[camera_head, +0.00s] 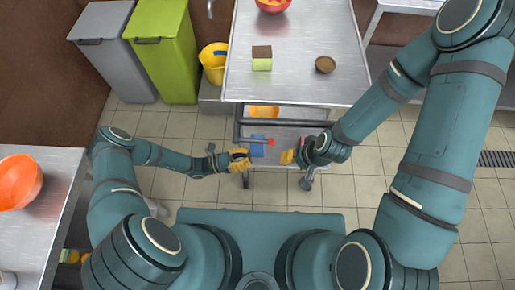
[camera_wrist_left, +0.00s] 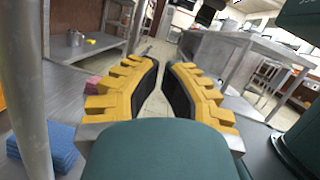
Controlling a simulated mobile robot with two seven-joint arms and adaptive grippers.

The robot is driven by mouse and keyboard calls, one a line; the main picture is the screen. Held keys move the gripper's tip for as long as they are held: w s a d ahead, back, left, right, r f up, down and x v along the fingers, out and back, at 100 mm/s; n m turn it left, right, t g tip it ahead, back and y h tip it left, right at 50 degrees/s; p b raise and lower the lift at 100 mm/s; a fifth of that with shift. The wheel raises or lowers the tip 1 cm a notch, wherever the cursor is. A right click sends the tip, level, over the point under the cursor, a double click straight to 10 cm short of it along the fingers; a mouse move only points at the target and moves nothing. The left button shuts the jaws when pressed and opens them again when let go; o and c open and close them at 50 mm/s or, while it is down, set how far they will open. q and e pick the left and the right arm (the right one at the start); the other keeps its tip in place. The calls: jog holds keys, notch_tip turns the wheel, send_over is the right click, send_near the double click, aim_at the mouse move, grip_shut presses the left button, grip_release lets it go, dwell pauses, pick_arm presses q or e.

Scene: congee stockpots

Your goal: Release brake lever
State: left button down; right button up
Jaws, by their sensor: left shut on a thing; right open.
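My left gripper (camera_head: 240,160), with yellow fingers, is at the near left end of the steel cart (camera_head: 292,82). In the left wrist view its fingers (camera_wrist_left: 164,88) fill the middle, with a narrow gap showing between them. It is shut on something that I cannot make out. A small dark part (camera_head: 246,183) shows just below this gripper; I cannot tell whether it is the brake lever. No brake lever is clearly visible. My right gripper (camera_head: 287,157) is open, at the cart's near end, right of the left one.
On the cart top are a green-and-brown block (camera_head: 262,60), a brown bowl (camera_head: 325,64) and a red bowl (camera_head: 272,4). A blue cloth (camera_head: 258,144) lies on the lower shelf. Grey (camera_head: 112,50) and green (camera_head: 160,50) bins and a yellow bucket (camera_head: 214,60) stand left.

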pick_arm(q)
jog(key=shift+s+a+f, duration=0.15)
jog(key=shift+a+f, duration=0.6)
jog(key=shift+a, duration=0.1)
jog(key=shift+s+a+f, duration=0.1)
jog(key=shift+a+f, duration=0.6)
jog(key=shift+a, duration=0.1)
jog(key=s+r+m+g+y, duration=0.3)
jog(key=s+m+g+y, duration=0.45)
jog(key=m+y, duration=0.45)
notch_tip(320, 180, up, 10)
jog(key=w+a+m+t+y, duration=0.1)
jog(key=w+m+t+y, duration=0.2)
jog(key=m+t+y, duration=0.2)
jog(key=m+t, duration=0.1)
jog(key=m, duration=0.2)
jog(key=shift+a, duration=0.25)
jog(key=shift+f, duration=0.1)
